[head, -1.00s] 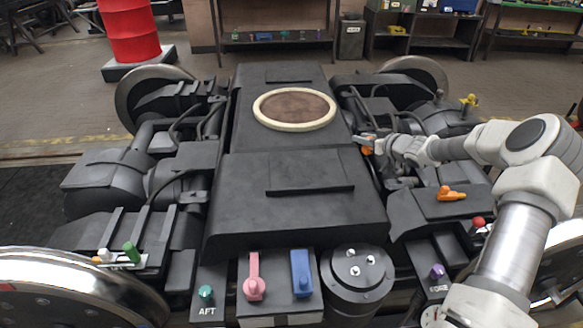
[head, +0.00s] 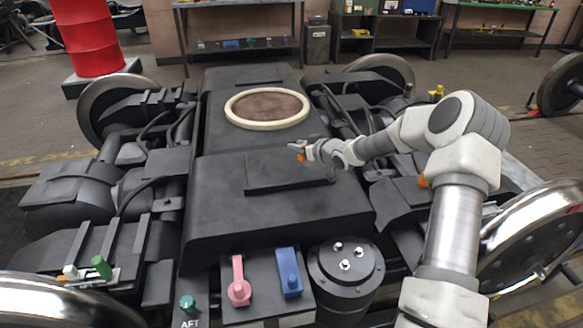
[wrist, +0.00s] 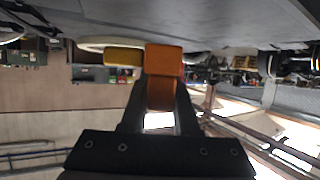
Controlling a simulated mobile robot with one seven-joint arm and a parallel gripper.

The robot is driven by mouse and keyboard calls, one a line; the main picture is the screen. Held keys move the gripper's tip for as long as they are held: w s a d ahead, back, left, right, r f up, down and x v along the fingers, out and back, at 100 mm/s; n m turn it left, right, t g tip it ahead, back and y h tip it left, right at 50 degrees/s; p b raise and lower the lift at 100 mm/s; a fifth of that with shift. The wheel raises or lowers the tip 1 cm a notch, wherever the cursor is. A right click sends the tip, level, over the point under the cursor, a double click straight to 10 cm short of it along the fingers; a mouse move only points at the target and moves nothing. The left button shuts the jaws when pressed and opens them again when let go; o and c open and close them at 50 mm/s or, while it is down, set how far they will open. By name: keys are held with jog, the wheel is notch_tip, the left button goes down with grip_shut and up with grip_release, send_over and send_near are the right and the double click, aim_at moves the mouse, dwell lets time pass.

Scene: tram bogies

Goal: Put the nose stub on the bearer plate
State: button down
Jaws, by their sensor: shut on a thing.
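My gripper (head: 298,150) is shut on an orange block, which I take to be the nose stub (wrist: 164,62). In the wrist view the block sits between the fingertips, with a yellow piece (wrist: 122,57) showing beside it. In the head view the gripper is over the dark bogie top, near the far edge of a raised rectangular plate (head: 285,178). A round brown disc (head: 267,104) with a cream rim lies beyond it. No label shows which of these is the bearer plate. The held block looks clear of the surface, but its height is hard to tell.
Pink (head: 238,283) and blue (head: 289,272) levers and a black cylinder (head: 346,262) with studs stand at the near end. Wheels and hoses flank the frame. Another orange piece (head: 423,181) is partly hidden by my arm. The near bogie top is bare.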

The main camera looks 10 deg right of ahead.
aim_at(292, 169)
jog(key=shift+a+f+b, duration=0.3)
jog(key=shift+a+f, duration=0.4)
jog(key=shift+a, duration=0.35)
jog(key=shift+f+b, duration=0.85)
jog(key=shift+f, duration=1.05)
jog(key=shift+f, duration=0.2)
jog(key=c, duration=0.7)
grip_release()
jog(key=shift+o, duration=0.2)
jog(key=shift+r, duration=0.3)
jog(key=p+v, duration=0.3)
jog(key=v, duration=0.9)
jog(key=shift+f, duration=0.15)
